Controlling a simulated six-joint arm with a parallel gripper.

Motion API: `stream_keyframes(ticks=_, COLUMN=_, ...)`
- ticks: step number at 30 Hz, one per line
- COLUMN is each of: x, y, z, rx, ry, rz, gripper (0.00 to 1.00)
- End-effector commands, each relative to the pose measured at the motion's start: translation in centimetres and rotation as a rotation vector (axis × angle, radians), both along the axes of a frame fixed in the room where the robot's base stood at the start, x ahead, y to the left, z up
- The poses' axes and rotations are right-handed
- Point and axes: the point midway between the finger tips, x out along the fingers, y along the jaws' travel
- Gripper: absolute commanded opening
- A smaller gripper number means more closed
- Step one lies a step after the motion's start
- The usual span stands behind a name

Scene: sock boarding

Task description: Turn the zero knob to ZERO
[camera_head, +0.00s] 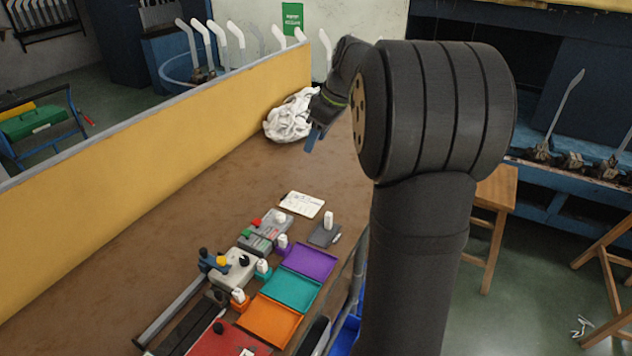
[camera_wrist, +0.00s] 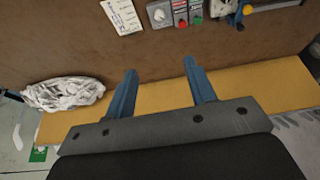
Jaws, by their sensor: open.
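A grey control box (camera_head: 262,236) stands on the brown bench, with a round white knob (camera_head: 280,217) at its far end and red and green buttons beside it. In the wrist view the white knob (camera_wrist: 159,15) shows at the top edge; its pointer and lettering are too small to read. A grey gauge device (camera_head: 235,275) with a blue clamp and a black knob stands nearer; which knob is the zero knob, I cannot tell. My gripper (camera_head: 314,138) is high above the far end of the bench, away from the knobs. Its blue fingers (camera_wrist: 160,66) are apart and empty.
A white printed card (camera_head: 301,204) lies past the control box. Purple, teal, orange and red trays (camera_head: 305,262) line the right edge, with small white items on stands. A white cloth heap (camera_head: 291,117) lies at the far end. A yellow partition (camera_head: 150,150) borders the left.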

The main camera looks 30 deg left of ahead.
Motion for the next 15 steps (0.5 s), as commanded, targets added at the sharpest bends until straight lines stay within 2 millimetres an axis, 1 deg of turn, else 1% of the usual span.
stream_keyframes(ticks=5, x=0.5, y=4.2, z=-3.9, rx=-0.113, ry=-0.023, rz=0.162, gripper=0.5)
stream_keyframes(ticks=9, x=0.5, y=8.3, z=-7.7, rx=-0.229, ry=-0.058, rz=0.327, gripper=0.5)
stream_keyframes(ticks=12, x=0.3, y=10.6, z=-9.9, rx=-0.297, ry=-0.079, rz=0.424, gripper=0.5)
stream_keyframes(ticks=15, x=0.1, y=12.2, z=-11.5, rx=-0.344, ry=-0.097, rz=0.492, gripper=0.5)
